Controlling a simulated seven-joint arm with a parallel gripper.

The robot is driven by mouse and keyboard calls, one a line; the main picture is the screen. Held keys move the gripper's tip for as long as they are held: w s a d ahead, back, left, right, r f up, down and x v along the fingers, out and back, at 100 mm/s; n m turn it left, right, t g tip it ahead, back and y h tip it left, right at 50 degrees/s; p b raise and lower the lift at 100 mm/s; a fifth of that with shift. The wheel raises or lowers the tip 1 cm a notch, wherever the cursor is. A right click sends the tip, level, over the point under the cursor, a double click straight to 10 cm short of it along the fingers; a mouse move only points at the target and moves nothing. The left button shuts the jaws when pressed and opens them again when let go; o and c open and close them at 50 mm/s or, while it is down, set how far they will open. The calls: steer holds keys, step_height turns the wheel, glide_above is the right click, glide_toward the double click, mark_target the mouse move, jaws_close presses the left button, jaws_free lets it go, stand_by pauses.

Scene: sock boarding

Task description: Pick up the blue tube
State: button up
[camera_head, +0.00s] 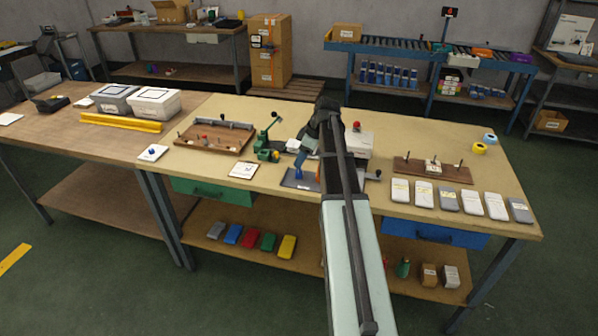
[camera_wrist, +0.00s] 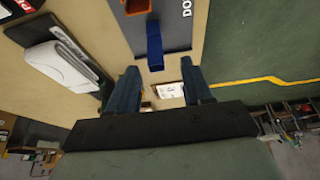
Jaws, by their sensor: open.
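The blue tube (camera_head: 300,164) stands on a dark grey plate (camera_head: 293,183) near the front middle of the table, left of my arm. In the wrist view the blue tube (camera_wrist: 154,42) shows above the gap between my fingers, with the grey plate (camera_wrist: 179,30) around it. My gripper (camera_wrist: 158,66) is open, with one dark finger on each side and nothing seen held between them. The tube appears beyond the fingertips and apart from them.
An orange piece (camera_wrist: 137,7) is by the blue tube. A green hand press (camera_head: 267,140) and a wooden pegboard (camera_head: 215,138) stand to the left. A white box (camera_head: 358,143) is behind my arm. Several packets (camera_head: 448,200) line the right front edge.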

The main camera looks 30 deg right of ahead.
mark_target(297, 171)
steer(key=shift+d+x, duration=0.15)
steer(key=shift+x, duration=1.15)
steer(key=shift+d+x, duration=0.1)
steer(key=shift+x, duration=1.25)
steer(key=shift+w, duration=0.1)
jaws_close()
